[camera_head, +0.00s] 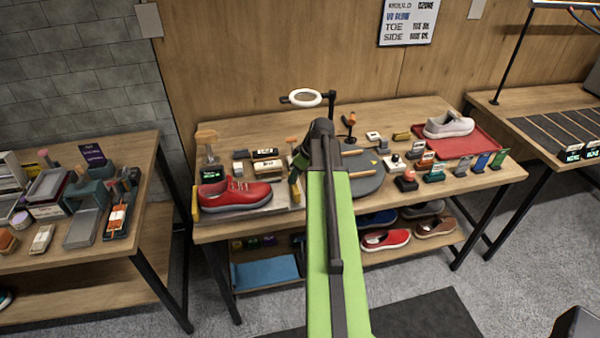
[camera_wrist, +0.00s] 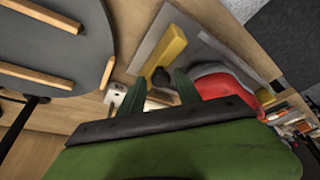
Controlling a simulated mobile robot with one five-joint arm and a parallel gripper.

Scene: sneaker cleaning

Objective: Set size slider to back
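A red sneaker (camera_head: 232,193) with a pale sole sits on a grey plate (camera_head: 280,192) at the table's left. In the wrist view, the red sneaker (camera_wrist: 222,84) is right of my fingers. A yellow block (camera_wrist: 163,52) lies on the grey plate (camera_wrist: 196,24), with a small dark knob (camera_wrist: 160,77) at its near end. This looks like the size slider, but I cannot read a label. My gripper (camera_wrist: 161,80) is open, its green fingers apart with the knob showing between their tips. Contact cannot be told. My arm hides part of the plate's right side in the head view.
A dark round turntable (camera_head: 366,184) with wooden bars stands right of my arm. A ring lamp (camera_head: 305,97) rises behind. Several small blocks and a red tray (camera_head: 470,143) with a pale shoe fill the right. A second table (camera_head: 150,147) stands left, across a gap.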

